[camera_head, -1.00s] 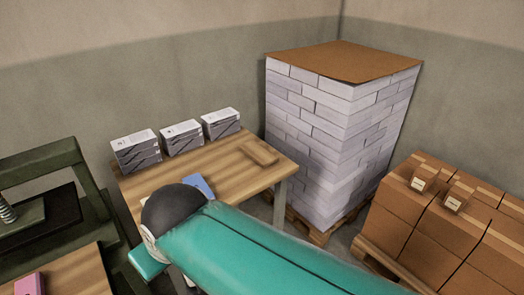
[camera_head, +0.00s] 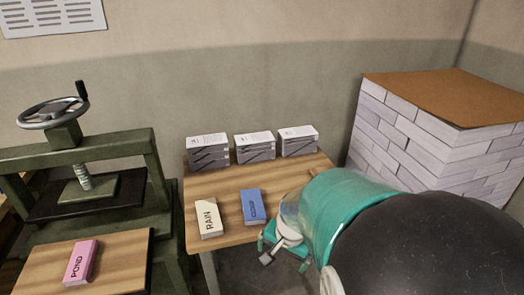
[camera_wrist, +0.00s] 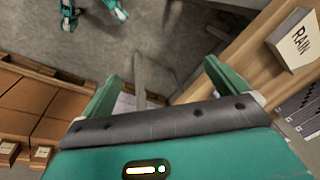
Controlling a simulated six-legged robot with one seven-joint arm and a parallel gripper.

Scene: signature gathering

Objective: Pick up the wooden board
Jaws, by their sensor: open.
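The wooden board is not clearly visible now. In the head view my teal arm covers the right end of the wooden table (camera_head: 225,178), where it lay earlier. I cannot pick it out in the wrist view either. My gripper (camera_head: 285,256) is low at the table's front right edge in the head view, partly hidden by my arm. In the wrist view my gripper (camera_wrist: 160,88) has its two teal fingers wide apart with nothing between them. Beyond them are the grey floor and a table leg.
On the table are a cream RAIN block (camera_head: 208,219), a blue block (camera_head: 254,206) and three paper stacks (camera_head: 255,147). A green press (camera_head: 95,165) and a pink POND block (camera_head: 81,262) are left. A tall paper stack (camera_head: 425,140) stands right. Brown boxes (camera_wrist: 40,115) show in the wrist view.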

